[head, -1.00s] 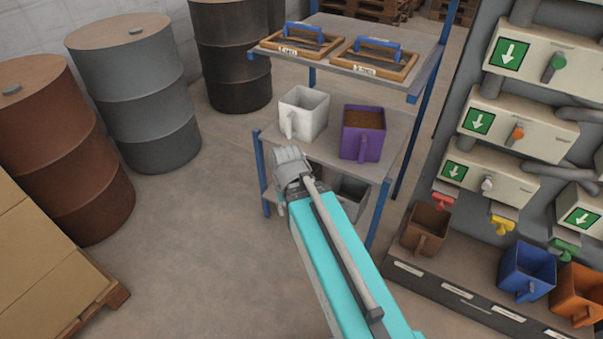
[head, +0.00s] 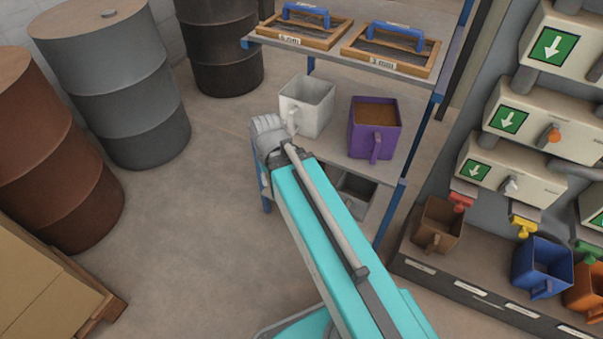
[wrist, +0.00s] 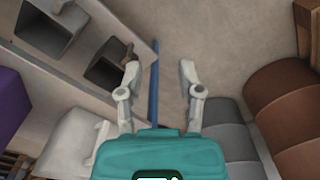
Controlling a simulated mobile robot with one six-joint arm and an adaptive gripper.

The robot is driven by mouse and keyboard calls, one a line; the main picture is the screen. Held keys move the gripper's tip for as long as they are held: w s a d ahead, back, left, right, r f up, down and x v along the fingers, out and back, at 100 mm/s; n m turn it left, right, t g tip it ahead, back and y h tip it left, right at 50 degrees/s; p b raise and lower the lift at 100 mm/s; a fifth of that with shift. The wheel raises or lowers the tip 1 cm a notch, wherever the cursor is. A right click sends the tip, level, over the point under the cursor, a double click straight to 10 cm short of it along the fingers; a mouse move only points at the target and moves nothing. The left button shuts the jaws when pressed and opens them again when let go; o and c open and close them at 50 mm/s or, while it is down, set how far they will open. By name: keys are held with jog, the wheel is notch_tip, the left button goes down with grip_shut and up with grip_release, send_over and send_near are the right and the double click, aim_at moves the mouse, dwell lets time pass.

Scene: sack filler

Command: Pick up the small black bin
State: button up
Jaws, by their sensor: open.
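The small black bin (wrist: 108,62) shows in the wrist view, on the lower shelf beside a larger grey bin (wrist: 50,28). It lies just left of my gripper (wrist: 160,75), near the left finger. My gripper is open, with nothing held between its fingers; a blue shelf post shows behind the gap. In the head view my arm hides most of the lower shelf. The grey bin (head: 357,190) partly shows to the right of the arm there, and the black bin is mostly hidden.
The upper shelf holds a white bin (head: 306,105) and a filled purple bin (head: 374,128). Framed sieves (head: 390,50) lie on top. Drums (head: 117,85) stand at the left. Brown, blue and orange bins stand under the dispensers at right. The floor left of the shelf is clear.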

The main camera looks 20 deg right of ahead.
jog(key=shift+w+f, duration=0.1)
jog(key=shift+w, duration=0.05)
jog(key=w+d+f+m+t+h+b, duration=0.2)
jog(key=w+d+f+m+b, duration=0.1)
jog(key=w+f+b, duration=0.4)
jog(key=w+d+f+m+t+h+b, duration=0.1)
jog(key=w+d+f+m+h+b, duration=0.1)
jog(key=w+f+b, duration=0.6)
jog(key=w+d+f+m+t+h+b, duration=0.2)
jog(key=w+f+b, duration=0.6)
jog(key=w+b, duration=0.5)
jog(key=shift+d+m+t+h+b, duration=0.35)
jog(key=shift+d+m+h, duration=0.15)
jog(key=shift+d+m, duration=1)
jog(key=shift+a, duration=0.25)
jog(key=b+x, duration=0.5)
jog(key=x, duration=0.2)
jog(key=shift+s, duration=0.1)
jog(key=shift+b+x, duration=0.55)
jog(key=shift+x, duration=0.3)
